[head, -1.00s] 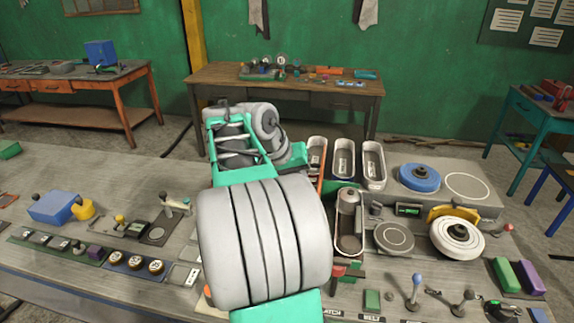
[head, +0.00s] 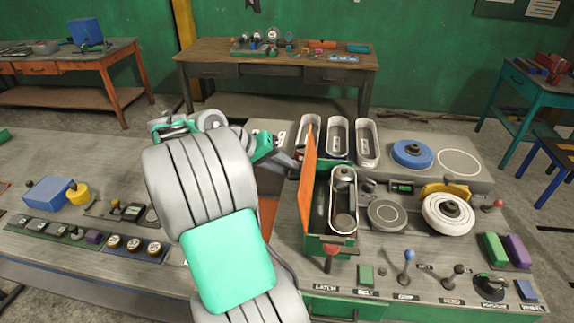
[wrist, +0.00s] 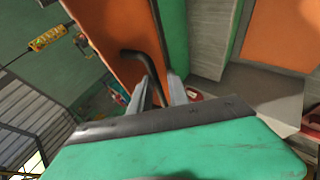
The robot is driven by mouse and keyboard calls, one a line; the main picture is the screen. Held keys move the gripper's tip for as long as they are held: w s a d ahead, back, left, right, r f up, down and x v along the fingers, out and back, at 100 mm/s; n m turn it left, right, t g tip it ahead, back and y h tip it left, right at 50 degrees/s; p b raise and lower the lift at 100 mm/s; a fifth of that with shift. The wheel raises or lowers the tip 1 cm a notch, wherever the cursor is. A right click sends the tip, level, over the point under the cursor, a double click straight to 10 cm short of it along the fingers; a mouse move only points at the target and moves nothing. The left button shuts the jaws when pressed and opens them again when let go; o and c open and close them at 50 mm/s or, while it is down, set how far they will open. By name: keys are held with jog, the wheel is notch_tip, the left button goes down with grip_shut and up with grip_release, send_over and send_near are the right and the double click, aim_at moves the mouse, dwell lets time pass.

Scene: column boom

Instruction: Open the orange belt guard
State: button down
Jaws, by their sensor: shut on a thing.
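The orange belt guard (head: 307,190) stands steeply raised along the left side of a green housing (head: 318,236). Inside the housing the belt and its pulleys (head: 343,200) are exposed. My gripper (head: 296,157) is at the guard's far left side, partly hidden by my arm in the head view. In the wrist view, my gripper (wrist: 162,92) is shut on the dark bent handle (wrist: 146,58) fixed to the guard's orange face (wrist: 120,28).
Grey trays (head: 338,137) stand behind the housing. A blue disc (head: 413,153) and a white wheel (head: 448,214) lie to the right. Levers and knobs, including a blue-topped lever (head: 407,267), line the front edge. A red knob (head: 331,250) is at the housing's front.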

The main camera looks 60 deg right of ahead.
jog(key=shift+w+a+f, duration=0.2)
jog(key=shift+w+f, duration=0.1)
jog(key=shift+f, duration=0.3)
jog(key=c, duration=1.6)
grip_release()
jog(key=shift+c, duration=0.2)
jog(key=shift+o, duration=0.8)
jog(key=shift+w, duration=0.35)
jog(key=shift+s+r, duration=0.1)
jog(key=shift+r, duration=0.1)
jog(key=v, duration=0.7)
jog(key=shift+r, duration=0.35)
jog(key=shift+a, duration=0.2)
